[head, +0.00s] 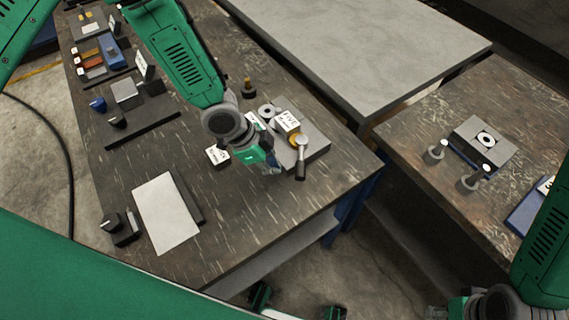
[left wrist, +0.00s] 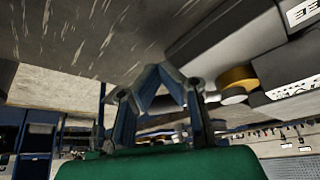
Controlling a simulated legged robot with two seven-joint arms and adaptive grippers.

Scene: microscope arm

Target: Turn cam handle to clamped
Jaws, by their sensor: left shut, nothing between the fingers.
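The cam handle (head: 300,170) has a pale round hub at its upper end and a dark grip pointing toward the table's front edge in the head view. It sits at a grey clamp block (head: 317,142) with a yellow ring (head: 292,139) and a white label. My left gripper (head: 273,168) is shut and empty, just left of the handle and apart from it. In the left wrist view its fingers (left wrist: 160,78) meet, and the yellow ring (left wrist: 237,76) shows to their right. My right gripper (head: 440,312) is cut off by the bottom edge, so its fingers are unclear.
A white plate (head: 166,212) lies on the dark table, with a small label card (head: 217,155) near my left wrist. A black knobbed post (head: 248,88) stands behind the clamp. A second table (head: 420,125) with a grey fixture is at right, across a gap.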

